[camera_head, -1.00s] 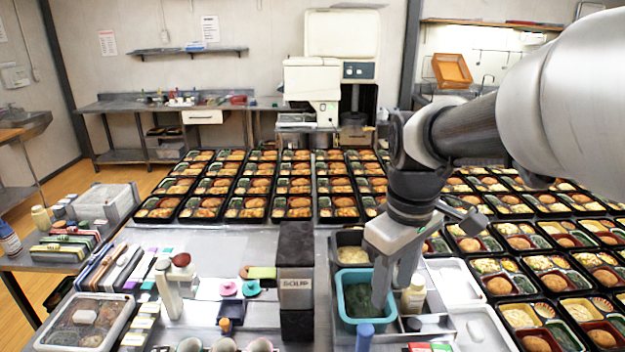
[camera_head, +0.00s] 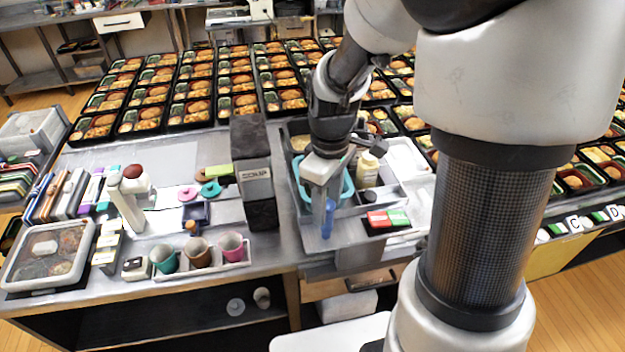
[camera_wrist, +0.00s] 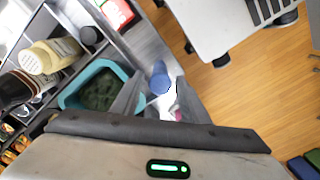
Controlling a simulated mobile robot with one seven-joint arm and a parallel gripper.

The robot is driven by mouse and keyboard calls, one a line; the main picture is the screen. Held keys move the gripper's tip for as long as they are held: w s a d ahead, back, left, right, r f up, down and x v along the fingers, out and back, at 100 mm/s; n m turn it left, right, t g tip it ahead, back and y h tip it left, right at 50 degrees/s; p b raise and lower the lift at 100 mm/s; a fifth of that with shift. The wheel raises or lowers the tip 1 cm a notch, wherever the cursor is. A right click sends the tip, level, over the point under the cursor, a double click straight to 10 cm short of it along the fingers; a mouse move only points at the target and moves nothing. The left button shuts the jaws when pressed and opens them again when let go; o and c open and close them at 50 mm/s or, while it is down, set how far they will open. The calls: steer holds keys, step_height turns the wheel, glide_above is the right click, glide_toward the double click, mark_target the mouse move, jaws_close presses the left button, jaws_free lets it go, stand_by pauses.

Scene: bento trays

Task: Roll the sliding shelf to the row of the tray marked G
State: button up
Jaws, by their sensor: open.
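The sliding shelf (camera_head: 399,238) is a grey unit beside the counter, carrying a teal bin (camera_head: 348,188), a bottle and red and green boxes. A blue upright post (camera_head: 329,219) stands at its near edge. My gripper (camera_head: 322,201) is open, pointing down at the post. In the wrist view the blue post (camera_wrist: 160,77) shows between the fingertips of my gripper (camera_wrist: 153,98); I cannot tell whether they touch it. Label cards C (camera_head: 573,224) and D (camera_head: 612,212) sit along the right row edge. No card marked G is readable.
A black SOUP box (camera_head: 255,180) stands left of the shelf on the counter. Cups (camera_head: 197,252) and a white dispenser (camera_head: 127,205) stand farther left. Many bento trays fill the back and right. Wooden floor (camera_head: 600,270) is clear at the lower right.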

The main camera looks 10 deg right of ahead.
step_height(320, 180, down, 5)
steer(key=shift+f, duration=0.2)
jaws_close()
